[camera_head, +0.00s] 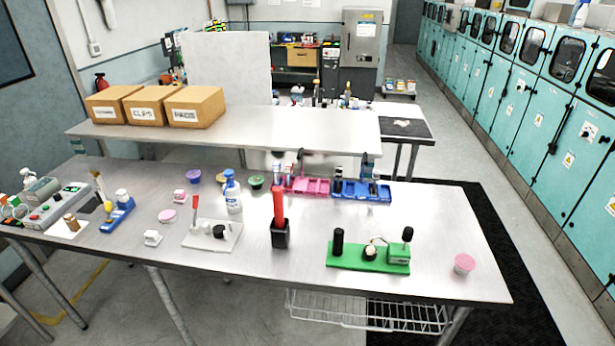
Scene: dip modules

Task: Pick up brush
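No gripper of mine shows in the head view. A thin upright item with a tan top (97,178), which looks like a brush, stands at the left of the near metal table (330,275), behind a blue holder (115,217). It is small, and I cannot tell its lower end clearly. A red handle (278,203) stands upright in a black square holder (280,236) near the table's middle. A smaller red-handled item (195,206) stands on a white plate (225,236). Whether either red item is a brush I cannot tell.
A blue-white bottle (232,192), pink trays (303,186), a blue tray (355,191) and a green board (345,258) stand on the table. A pink-lidded cup (464,264) is near the right edge. Cardboard boxes (193,107) sit on the table behind. The table's right rear is clear.

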